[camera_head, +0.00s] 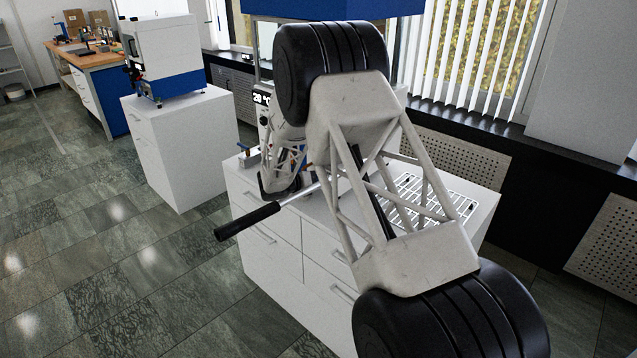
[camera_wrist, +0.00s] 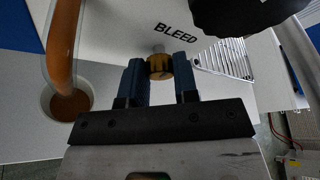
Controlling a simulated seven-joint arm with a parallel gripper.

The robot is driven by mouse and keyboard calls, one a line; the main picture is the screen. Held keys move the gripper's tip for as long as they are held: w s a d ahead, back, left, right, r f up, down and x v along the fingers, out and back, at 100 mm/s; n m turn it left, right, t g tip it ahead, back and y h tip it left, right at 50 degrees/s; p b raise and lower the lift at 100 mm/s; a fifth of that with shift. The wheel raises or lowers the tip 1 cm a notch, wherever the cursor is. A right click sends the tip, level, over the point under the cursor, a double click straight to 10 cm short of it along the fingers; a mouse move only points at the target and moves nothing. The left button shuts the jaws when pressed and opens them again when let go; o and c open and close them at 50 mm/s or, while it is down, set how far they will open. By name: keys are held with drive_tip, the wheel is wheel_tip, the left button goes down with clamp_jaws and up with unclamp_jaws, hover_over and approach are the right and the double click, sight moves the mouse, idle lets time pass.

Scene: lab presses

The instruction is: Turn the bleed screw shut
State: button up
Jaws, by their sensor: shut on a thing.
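The bleed screw (camera_wrist: 159,67) is a small brass knob on the white press face, just below the printed word BLEED. It is in the upper middle of the wrist view. My gripper (camera_wrist: 160,75) has its two blue fingers on either side of the screw and is shut on it. The screw's slot or turn angle is hard to read. In the head view my arm covers most of the press, and the screw and fingertips are hidden there.
In the wrist view an orange-brown tube (camera_wrist: 66,45) runs down into a white cup (camera_wrist: 54,100) of brown liquid at left. A black lever (camera_head: 247,221) sticks out from the press in the head view. A wire rack (camera_head: 432,200) lies on the white cabinet (camera_head: 262,200).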

drive_tip(key=shift+m, duration=0.3)
drive_tip(key=o, duration=0.9)
drive_tip(key=shift+o, duration=0.2)
drive_tip(key=v, duration=0.7)
drive_tip(key=shift+s+a+r, duration=0.2)
drive_tip(key=shift+a+r, duration=0.05)
drive_tip(key=shift+a, duration=0.05)
drive_tip(key=shift+r, duration=0.1)
